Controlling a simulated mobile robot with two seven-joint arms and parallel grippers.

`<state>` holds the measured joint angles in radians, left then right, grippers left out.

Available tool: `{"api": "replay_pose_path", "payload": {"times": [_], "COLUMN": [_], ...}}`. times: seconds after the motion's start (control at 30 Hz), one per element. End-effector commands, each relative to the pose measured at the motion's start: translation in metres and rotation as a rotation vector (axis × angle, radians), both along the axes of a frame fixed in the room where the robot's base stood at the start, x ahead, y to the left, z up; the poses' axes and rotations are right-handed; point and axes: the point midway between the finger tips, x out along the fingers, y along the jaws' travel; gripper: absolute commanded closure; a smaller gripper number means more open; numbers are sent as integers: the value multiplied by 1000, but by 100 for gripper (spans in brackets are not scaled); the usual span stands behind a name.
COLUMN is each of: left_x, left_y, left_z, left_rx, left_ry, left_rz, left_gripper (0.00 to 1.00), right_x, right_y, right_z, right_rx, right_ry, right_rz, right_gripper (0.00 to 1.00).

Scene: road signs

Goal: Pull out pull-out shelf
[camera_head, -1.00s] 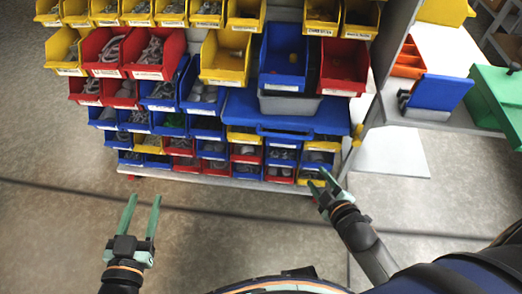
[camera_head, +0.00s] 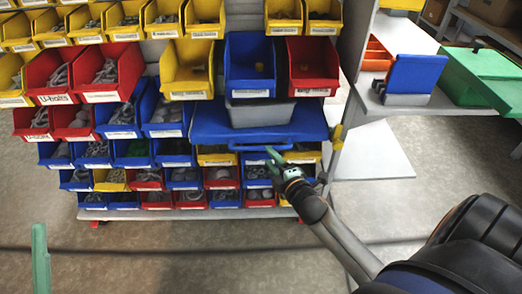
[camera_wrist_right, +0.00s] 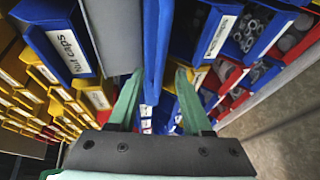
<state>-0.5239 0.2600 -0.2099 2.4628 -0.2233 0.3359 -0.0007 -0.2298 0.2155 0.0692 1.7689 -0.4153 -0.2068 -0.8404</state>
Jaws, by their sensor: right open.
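The blue pull-out shelf (camera_head: 212,126) juts from the rack of bins, with a grey bin (camera_head: 262,113) on it. Its blue handle (camera_head: 252,147) runs along the front edge. My right gripper (camera_head: 272,154) is open at the handle's right part. In the right wrist view, a blue strip of the shelf front (camera_wrist_right: 152,50) runs between the two green fingers (camera_wrist_right: 158,85); whether they touch it I cannot tell. My left gripper (camera_head: 40,230) shows as one green finger at the lower left, away from the shelf; the rest is cut off.
Yellow, red and blue bins surround the shelf, with a yellow bin (camera_head: 216,158) close below it. A grey side table (camera_head: 430,105) with a green box (camera_head: 480,78) stands at the right. The floor in front is clear.

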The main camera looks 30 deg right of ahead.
Motion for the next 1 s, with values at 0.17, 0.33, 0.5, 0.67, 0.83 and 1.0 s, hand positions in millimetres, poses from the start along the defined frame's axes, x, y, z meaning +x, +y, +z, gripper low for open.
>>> {"api": "replay_pose_path", "payload": {"times": [0.17,0.33,0.5,0.67,0.83,1.0], "left_x": [-22,-28,-28,-27,-27,-27], "left_y": [-4,-5,-5,-5,-5,-5], "left_z": [21,21,18,17,17,17], "left_rx": [2,-2,-8,-9,-9,-8], "left_ry": [-140,-174,-167,-164,-164,-163], "left_rz": [-31,-46,-50,-50,-50,-50], "left_gripper": [50,50,50,50,50,50], "right_x": [28,51,63,66,65,65], "right_y": [-4,-8,-9,-10,-10,-10], "right_z": [-8,-12,-13,-13,-13,-13], "right_rx": [0,0,0,0,0,1], "right_ry": [-1,0,1,2,2,2], "right_rz": [-1,-1,0,0,0,-1], "right_gripper": [50,50,50,50,50,68]}}
